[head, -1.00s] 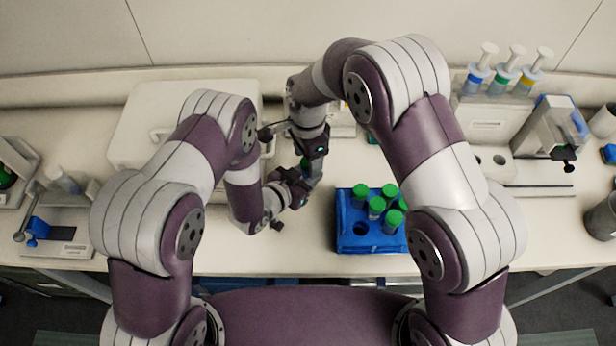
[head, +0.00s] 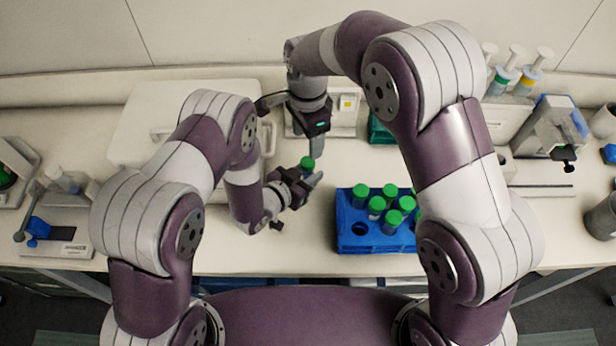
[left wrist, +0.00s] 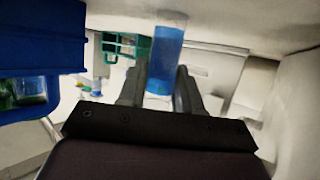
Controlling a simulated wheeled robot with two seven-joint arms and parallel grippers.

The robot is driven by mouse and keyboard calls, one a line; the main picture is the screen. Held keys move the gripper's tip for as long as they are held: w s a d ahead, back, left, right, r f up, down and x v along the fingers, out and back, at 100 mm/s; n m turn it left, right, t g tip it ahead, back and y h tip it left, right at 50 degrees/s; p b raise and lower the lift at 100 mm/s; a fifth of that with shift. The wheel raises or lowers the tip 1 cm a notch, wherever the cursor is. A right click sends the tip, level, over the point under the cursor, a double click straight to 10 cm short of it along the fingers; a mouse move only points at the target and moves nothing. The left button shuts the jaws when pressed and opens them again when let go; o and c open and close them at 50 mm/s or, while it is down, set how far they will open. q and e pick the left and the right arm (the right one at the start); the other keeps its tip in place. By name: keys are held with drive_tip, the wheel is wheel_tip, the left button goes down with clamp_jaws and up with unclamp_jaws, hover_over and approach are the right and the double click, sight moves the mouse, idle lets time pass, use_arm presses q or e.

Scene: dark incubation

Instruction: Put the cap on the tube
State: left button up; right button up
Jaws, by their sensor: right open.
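A tube (left wrist: 166,58) with blue contents stands between the fingers of my left gripper (head: 304,185), which is shut on it. The left gripper also shows in the left wrist view (left wrist: 160,88). In the head view a green cap (head: 308,163) sits at the tube's top end; whether it is fully seated I cannot tell. The cap does not show in the left wrist view. My right gripper (head: 324,132) is open and empty, above and behind the cap and apart from it.
A blue rack (head: 350,241) holding several green-capped tubes stands to the right of my left gripper; it shows in the left wrist view (left wrist: 45,45). A green rack (head: 380,132) is behind it. A large white box (head: 190,100) stands at the back left.

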use_arm(q)
drive_tip(key=o, duration=0.4)
drive_tip(key=shift+s+a, duration=0.1)
use_arm(e)
drive_tip(key=shift+f+b, duration=0.95)
drive_tip(key=shift+b, duration=0.05)
use_arm(q)
drive_tip(key=v, duration=1.2)
drive_tip(key=shift+s+a, duration=0.1)
drive_tip(key=shift+s, duration=0.1)
drive_tip(key=shift+s, duration=0.1)
use_arm(e)
drive_tip(key=shift+s+f, duration=0.1)
